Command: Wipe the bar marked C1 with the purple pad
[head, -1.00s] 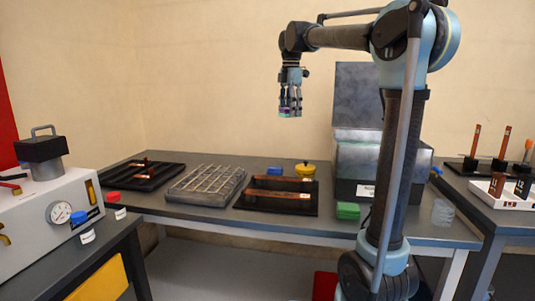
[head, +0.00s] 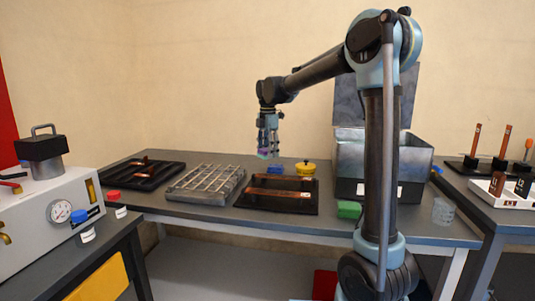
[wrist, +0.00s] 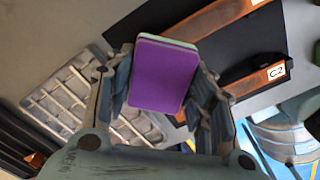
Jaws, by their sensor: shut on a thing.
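My gripper (head: 266,150) is shut on the purple pad (wrist: 163,75), whose flat purple face fills the space between the fingers in the wrist view. It hangs in the air above the table, near the back of the black tray (head: 247,207). Two copper bars lie on that tray. The bar with a C2 label (wrist: 245,82) is nearer the gripper's base in the wrist view. The other bar (wrist: 218,20) lies toward the top, its white label cut by the frame edge. I cannot read a C1 mark.
A wire-rack tray (head: 205,183) lies left of the bars, with another black tray (head: 140,175) beyond it. A yellow-lidded pot (head: 305,167), a blue block (head: 275,168), a green block (head: 348,210) and a grey open box (head: 375,160) stand close by.

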